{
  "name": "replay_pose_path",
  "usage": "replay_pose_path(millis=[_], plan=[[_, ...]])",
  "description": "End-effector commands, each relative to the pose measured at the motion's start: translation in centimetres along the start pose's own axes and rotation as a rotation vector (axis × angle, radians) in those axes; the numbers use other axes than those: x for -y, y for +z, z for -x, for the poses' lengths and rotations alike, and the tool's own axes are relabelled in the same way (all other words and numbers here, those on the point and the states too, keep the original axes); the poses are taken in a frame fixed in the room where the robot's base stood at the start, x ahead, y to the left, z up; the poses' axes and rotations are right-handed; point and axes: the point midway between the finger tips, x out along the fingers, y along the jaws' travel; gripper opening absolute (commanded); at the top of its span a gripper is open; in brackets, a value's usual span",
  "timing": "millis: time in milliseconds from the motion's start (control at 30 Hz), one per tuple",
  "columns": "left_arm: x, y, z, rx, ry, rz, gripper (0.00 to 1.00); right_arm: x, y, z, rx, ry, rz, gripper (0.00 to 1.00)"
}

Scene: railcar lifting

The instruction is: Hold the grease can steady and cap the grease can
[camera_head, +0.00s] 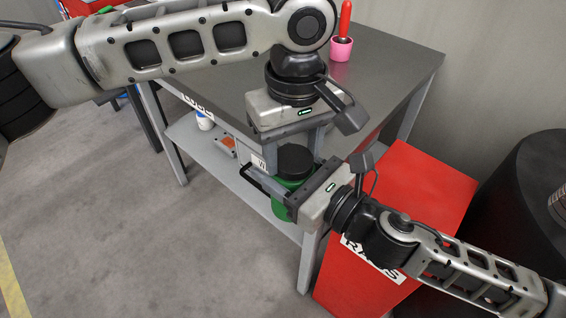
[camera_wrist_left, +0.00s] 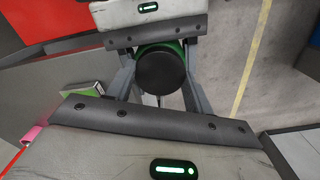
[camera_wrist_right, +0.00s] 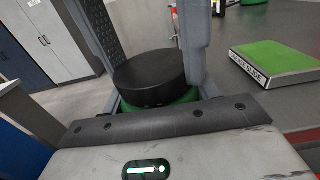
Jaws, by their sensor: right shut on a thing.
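The green grease can (camera_head: 283,203) is upright near the table's front corner, with a black round cap (camera_head: 295,160) on its top. In the right wrist view the cap (camera_wrist_right: 150,78) lies directly over the green rim (camera_wrist_right: 160,106); I cannot tell how firmly it is seated. My right gripper (camera_head: 268,184) is shut on the can from the right. My left gripper (camera_head: 294,150) points down from above, its fingers on both sides of the cap. The left wrist view shows the cap (camera_wrist_left: 161,72) between the fingers with small gaps, so it is open.
The grey table (camera_head: 385,75) bears a pink cup (camera_head: 341,49) with a red-handled tool. A green-topped block (camera_wrist_right: 275,57) lies on it. A lower shelf (camera_head: 215,155) holds small items. A red box (camera_head: 415,185) and a dark barrel (camera_head: 530,185) stand right. The left floor is clear.

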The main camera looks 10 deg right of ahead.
Motion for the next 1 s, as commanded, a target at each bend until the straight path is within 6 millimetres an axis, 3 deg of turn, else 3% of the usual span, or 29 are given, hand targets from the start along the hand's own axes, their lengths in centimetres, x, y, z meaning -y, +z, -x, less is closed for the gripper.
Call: replay_pose_path(millis=[300,600,633,700,1000], plan=[[0.00,0.02,0.00,0.001,0.000,-0.272,0.25,0.01,0.12,-0.02,0.002,0.000,0.001,0.00],[0.02,-0.02,0.01,0.000,-0.001,-0.298,0.25,0.02,0.11,-0.02,0.002,0.000,0.001,0.00],[0.02,-0.02,0.01,0.000,-0.001,-0.298,0.60,0.02,0.10,-0.02,0.002,0.000,0.001,0.00],[0.02,-0.02,0.01,0.000,-0.001,-0.297,0.74,0.02,0.10,-0.02,0.002,0.000,0.001,0.00],[-0.10,0.09,0.25,0.001,0.004,-0.299,0.74,-0.09,0.15,-0.02,0.004,0.003,0.000,0.00]])
